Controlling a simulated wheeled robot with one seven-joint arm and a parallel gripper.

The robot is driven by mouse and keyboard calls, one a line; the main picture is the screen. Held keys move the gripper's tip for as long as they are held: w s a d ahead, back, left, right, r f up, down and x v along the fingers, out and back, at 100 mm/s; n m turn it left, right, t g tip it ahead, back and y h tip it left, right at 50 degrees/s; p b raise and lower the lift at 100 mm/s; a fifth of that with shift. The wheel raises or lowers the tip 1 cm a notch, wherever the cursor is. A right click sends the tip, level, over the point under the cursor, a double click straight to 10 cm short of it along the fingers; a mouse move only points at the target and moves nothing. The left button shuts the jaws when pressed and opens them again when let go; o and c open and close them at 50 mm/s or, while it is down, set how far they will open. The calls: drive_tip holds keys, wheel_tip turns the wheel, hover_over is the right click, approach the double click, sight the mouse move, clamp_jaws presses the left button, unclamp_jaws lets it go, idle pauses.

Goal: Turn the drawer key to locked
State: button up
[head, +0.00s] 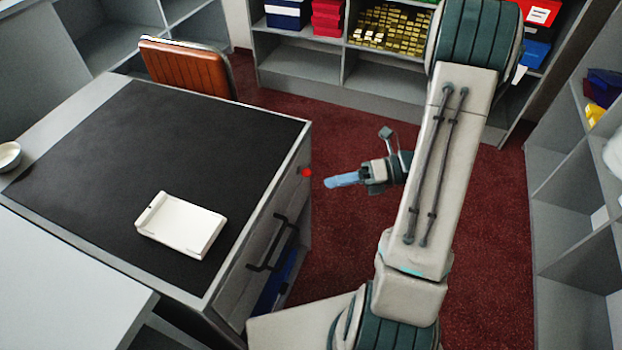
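A small red spot (307,172), which looks like the drawer key, is on the front face of the desk (308,138), near its far corner. It is too small to tell which way it is turned. The drawer front (248,262) below and nearer has a black bar handle (272,246). My gripper (329,182) is level in the air just right of the red spot, with its light blue fingers pointing at the desk front. A small gap shows between them. The fingers are seen side-on and overlap, so their opening cannot be judged.
A white tray (182,224) lies on the desk's black mat (120,150), and a white bowl (9,156) is at the left edge. An orange chair (187,68) stands behind the desk. Shelves (300,62) line the back and right. Red carpet (490,215) is clear beside the desk.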

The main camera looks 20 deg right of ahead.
drive_tip(key=w+d+f+m+t+b, duration=0.2)
drive_tip(key=w+d+f+m+t, duration=0.1)
drive_tip(key=d+f+m+t, duration=0.7)
drive_tip(key=w+a+g, duration=0.1)
drive_tip(key=w+a, duration=0.3)
drive_tip(key=a, duration=0.2)
drive_tip(key=w+a+m+g+b, duration=0.1)
drive_tip(key=w+a, duration=0.3)
drive_tip(key=a, duration=0.3)
drive_tip(key=shift+r+m+h, duration=0.25)
drive_tip(key=shift+m+h, duration=0.05)
drive_tip(key=shift+a, duration=0.1)
clamp_jaws()
